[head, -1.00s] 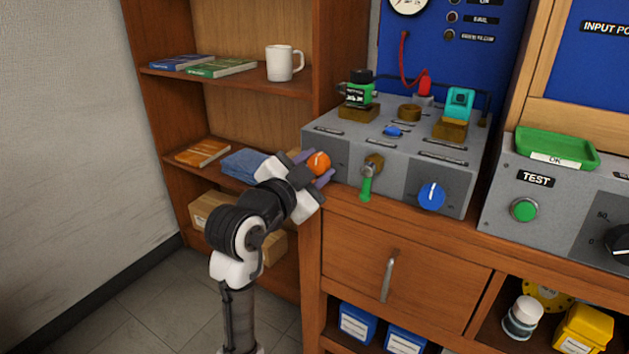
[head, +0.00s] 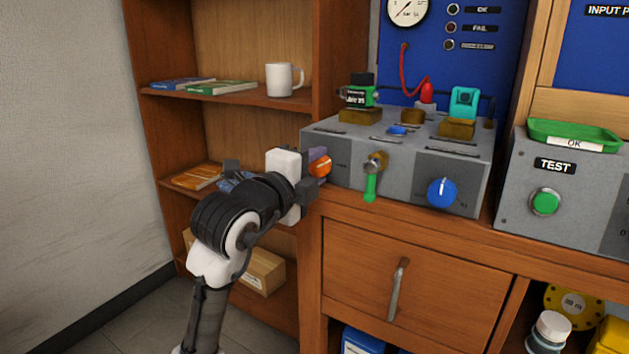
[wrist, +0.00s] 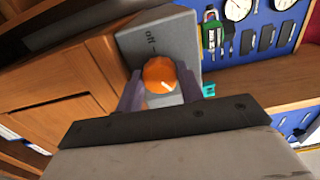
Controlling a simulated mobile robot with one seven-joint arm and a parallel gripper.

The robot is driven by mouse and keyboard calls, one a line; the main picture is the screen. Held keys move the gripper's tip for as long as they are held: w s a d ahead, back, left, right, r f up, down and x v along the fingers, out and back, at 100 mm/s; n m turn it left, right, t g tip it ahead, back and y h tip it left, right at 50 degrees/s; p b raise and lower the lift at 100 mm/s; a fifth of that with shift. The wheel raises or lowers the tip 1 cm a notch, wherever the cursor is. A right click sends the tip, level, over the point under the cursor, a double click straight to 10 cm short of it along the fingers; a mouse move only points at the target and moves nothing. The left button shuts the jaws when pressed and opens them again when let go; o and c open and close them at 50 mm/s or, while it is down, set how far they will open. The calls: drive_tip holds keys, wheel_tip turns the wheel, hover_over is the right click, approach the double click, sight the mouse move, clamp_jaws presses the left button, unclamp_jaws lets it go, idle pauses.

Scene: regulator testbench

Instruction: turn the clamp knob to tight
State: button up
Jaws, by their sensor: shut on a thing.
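The orange knob (head: 320,167), which I take for the clamp knob, is on the left of the grey testbench's front face. My gripper (head: 314,163) reaches it from the left, partly covering it. In the wrist view, the purple fingers of my gripper (wrist: 160,88) stand on either side of the orange knob (wrist: 160,76) and are shut on it. I cannot read a "tight" mark.
A green-handled valve (head: 371,180) and a blue knob (head: 442,192) are to the right on the same face. The wooden shelf (head: 226,97) with a white mug (head: 284,79) stands close on the left. A drawer handle (head: 398,289) projects below the bench (head: 405,170).

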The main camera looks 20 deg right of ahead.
drive_tip(key=m+b, duration=0.3)
drive_tip(key=m, duration=0.3)
drive_tip(key=shift+f, duration=0.1)
drive_tip(key=shift+m, duration=0.3)
idle(0.3)
drive_tip(key=o, duration=0.7)
drive_tip(key=p+v, duration=0.1)
drive_tip(key=v, duration=1.2)
drive_tip(key=shift+s+a, duration=0.25)
drive_tip(key=shift+a, duration=0.05)
